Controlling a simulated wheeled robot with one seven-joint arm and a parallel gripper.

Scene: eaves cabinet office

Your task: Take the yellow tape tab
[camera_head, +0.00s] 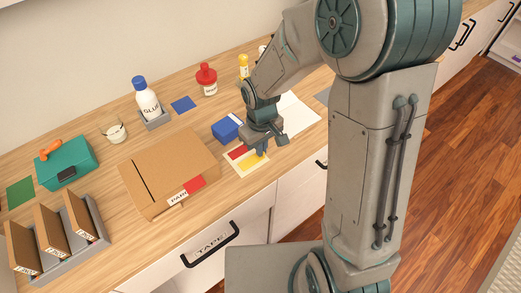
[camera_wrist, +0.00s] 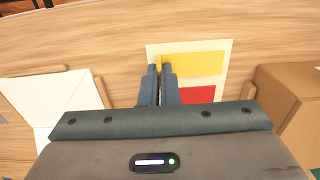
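A pale card (camera_head: 262,168) lies flat on the counter with a red patch (camera_head: 238,152) and a yellow patch (camera_head: 249,163); it also shows in the wrist view (camera_wrist: 225,55). My gripper (camera_head: 259,150) points down at the card. In the wrist view its fingers (camera_wrist: 160,70) are close together at the card's edge, beside the yellow patch (camera_wrist: 200,64). A small darker yellow piece, seemingly the yellow tape tab (camera_wrist: 159,62), shows upright between the fingertips. The fingers appear shut on it; their contact is partly hidden.
A cardboard box (camera_head: 165,165) stands left of the card, with a blue box (camera_head: 226,129) behind. A white sheet or envelope (camera_head: 298,115) lies to the right. A glue bottle (camera_head: 146,98) and red bottle (camera_head: 207,79) stand farther back. The drawer handle (camera_head: 210,245) projects in front.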

